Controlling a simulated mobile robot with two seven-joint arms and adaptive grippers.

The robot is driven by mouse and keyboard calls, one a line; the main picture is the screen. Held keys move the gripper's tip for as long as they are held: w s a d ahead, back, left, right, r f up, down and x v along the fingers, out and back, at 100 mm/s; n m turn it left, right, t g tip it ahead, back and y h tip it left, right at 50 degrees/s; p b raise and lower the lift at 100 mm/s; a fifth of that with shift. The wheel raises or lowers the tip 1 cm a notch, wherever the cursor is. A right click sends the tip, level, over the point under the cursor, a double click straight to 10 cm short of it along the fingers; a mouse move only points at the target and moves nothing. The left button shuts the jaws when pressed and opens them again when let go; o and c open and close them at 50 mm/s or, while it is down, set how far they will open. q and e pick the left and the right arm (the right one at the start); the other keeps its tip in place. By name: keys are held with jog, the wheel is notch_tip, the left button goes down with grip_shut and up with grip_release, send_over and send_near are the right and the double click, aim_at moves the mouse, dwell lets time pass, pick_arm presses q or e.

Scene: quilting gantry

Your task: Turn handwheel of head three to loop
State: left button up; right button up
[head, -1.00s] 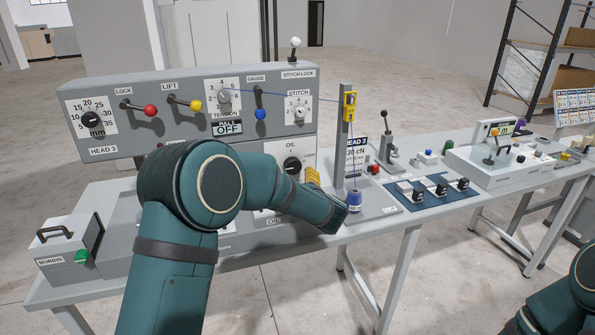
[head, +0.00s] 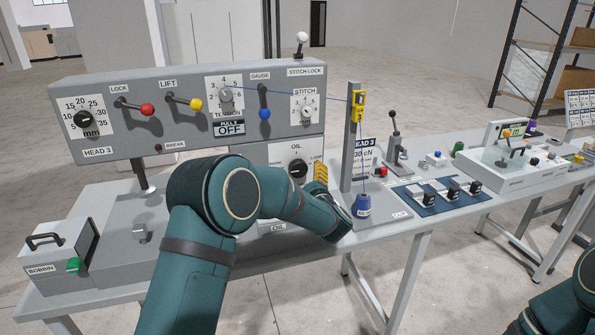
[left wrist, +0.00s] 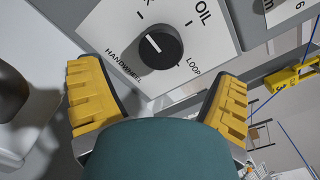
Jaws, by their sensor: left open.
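The head three handwheel is a round black knob on a white plate, seen in the head view (head: 297,168) and in the left wrist view (left wrist: 160,47). The plate reads OIL, LOOP and HANDWHEEL. The knob's white mark points up and left in the wrist view, away from LOOP. My left gripper (left wrist: 158,75) is open, its yellow-padded fingers on either side of the knob in that view, with no visible contact. In the head view a yellow finger (head: 320,173) shows just right of the plate. My right gripper is out of view; part of that arm shows at lower right.
The head three panel (head: 240,68) carries levers above. A post with a yellow gauge (head: 359,104) and a blue thread cone (head: 362,205) stand close right of the left gripper. The bobbin box (head: 55,258) is at left. Floor is clear in front.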

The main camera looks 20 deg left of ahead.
aim_at(298, 170)
pick_arm(q)
jog(key=x, duration=0.6)
jog(key=shift+w+a+r, duration=0.2)
jog(key=shift+w+a, duration=0.05)
jog(key=shift+a, duration=0.1)
jog(key=c, duration=1.2)
